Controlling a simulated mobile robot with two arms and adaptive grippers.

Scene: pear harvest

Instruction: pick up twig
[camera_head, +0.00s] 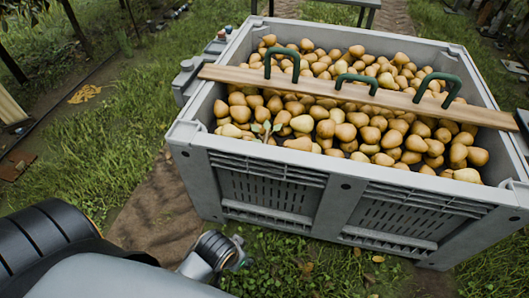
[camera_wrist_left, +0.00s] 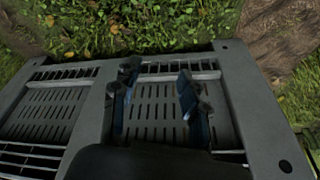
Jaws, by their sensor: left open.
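A twig with a few green leaves (camera_head: 265,129) lies on top of the pears near the front left wall inside the grey crate (camera_head: 330,187). My left arm comes in from the lower left in the head view. The end of it (camera_head: 238,258) is low in front of the crate, outside it and well below the twig. In the left wrist view my left gripper (camera_wrist_left: 158,85) is open, with nothing between its fingers, in front of the slatted crate wall (camera_wrist_left: 232,95). The twig does not show in the left wrist view. My right gripper does not show.
Many yellow-brown pears (camera_head: 375,132) fill the crate. A wooden board (camera_head: 335,92) with green handles (camera_head: 355,80) lies across the crate's top, behind the twig. The crate's front rim stands between my left gripper and the twig. Grass (camera_head: 100,170) surrounds the crate.

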